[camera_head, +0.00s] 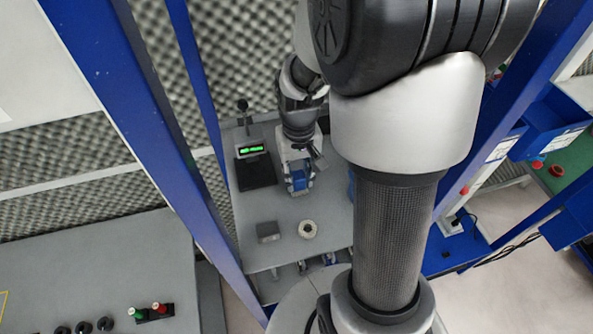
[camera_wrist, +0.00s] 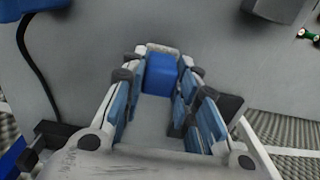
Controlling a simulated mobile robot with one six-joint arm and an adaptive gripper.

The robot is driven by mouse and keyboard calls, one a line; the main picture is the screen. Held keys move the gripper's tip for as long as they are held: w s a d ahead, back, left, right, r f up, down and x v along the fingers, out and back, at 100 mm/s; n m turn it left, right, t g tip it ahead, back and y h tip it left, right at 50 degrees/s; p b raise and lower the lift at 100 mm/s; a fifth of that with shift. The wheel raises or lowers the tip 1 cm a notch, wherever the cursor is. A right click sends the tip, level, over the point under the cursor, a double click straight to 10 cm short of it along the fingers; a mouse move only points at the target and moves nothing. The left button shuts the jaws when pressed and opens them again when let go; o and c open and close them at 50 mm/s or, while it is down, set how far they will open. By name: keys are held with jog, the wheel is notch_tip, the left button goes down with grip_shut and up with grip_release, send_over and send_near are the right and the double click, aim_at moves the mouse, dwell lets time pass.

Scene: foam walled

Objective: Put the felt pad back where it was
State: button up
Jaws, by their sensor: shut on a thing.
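My gripper (camera_head: 299,188) is over the grey worktable, and its fingers are closed around a small blue block, which I take to be the felt pad (camera_wrist: 161,74). In the wrist view, the blue block sits between the two fingertips (camera_wrist: 160,80). It also shows as blue at the gripper's end in the head view (camera_head: 299,178). The fingers hide its sides. I cannot tell whether it touches the table.
A grey block (camera_head: 268,232) and a pale ring (camera_head: 308,229) lie on the worktable (camera_head: 255,210) in front of my gripper. A black scale with a green display (camera_head: 252,150) stands to the left. Blue posts (camera_head: 150,130) flank the table.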

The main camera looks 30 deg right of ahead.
aim_at(298, 175)
jog(key=shift+s, duration=0.1)
jog(key=o, duration=0.9)
jog(key=shift+o, duration=0.2)
notch_tip(298, 175, up, 12)
jog(key=s+a+r+n+t, duration=0.3)
jog(key=s+a+r+t, duration=0.1)
jog(key=s+a, duration=0.6)
jog(key=s+r, duration=0.1)
jog(key=s, duration=0.2)
jog(key=shift+s+a+r+t+p, duration=0.2)
jog(key=shift+a+t+p, duration=0.1)
jog(key=shift+a, duration=0.1)
jog(key=shift+d, duration=0.1)
